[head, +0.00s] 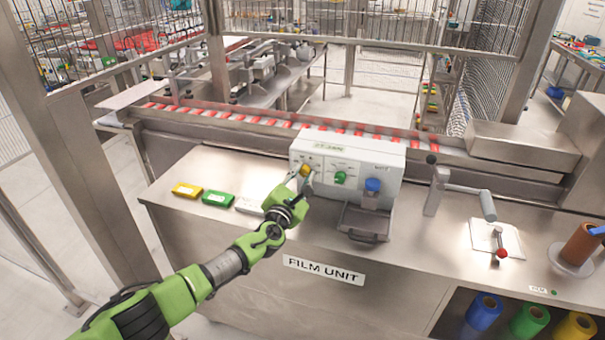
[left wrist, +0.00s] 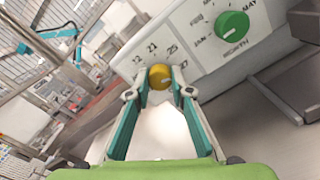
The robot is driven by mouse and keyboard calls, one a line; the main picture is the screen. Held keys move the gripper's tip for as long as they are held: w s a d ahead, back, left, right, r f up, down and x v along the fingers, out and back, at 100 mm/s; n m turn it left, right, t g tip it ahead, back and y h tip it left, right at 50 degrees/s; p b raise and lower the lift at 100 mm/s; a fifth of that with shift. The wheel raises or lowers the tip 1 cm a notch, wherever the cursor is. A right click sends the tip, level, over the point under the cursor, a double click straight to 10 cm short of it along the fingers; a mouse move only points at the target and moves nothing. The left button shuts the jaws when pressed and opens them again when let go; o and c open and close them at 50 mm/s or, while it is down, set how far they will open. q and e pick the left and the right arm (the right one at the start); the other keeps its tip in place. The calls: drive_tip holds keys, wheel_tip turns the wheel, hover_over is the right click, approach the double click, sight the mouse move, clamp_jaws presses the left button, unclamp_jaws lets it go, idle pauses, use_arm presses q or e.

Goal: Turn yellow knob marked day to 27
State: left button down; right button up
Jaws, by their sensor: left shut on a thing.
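The yellow knob (head: 305,170) is on the left of the front of the white control box (head: 383,158). In the left wrist view the yellow knob (left wrist: 160,77) sits between the fingertips, with the numbers 12, 21, 25 and a partly covered 27 around it. A pale mark shows on its lower right, on the side towards the 27. My left gripper (head: 303,183) is shut on the yellow knob; its fingers (left wrist: 160,92) reach to both sides of it. My right gripper is not in view.
A green month knob (head: 340,178) and a blue knob (head: 373,185) are to the right on the same box. A yellow block (head: 187,190) and a green block (head: 218,199) lie on the steel counter at left. A crank handle (head: 487,205) stands at right.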

use_arm(q)
drive_tip(key=shift+f, duration=0.1)
idle(0.4)
drive_tip(key=c, duration=1.8)
unclamp_jaws()
drive_tip(key=v, duration=1.2)
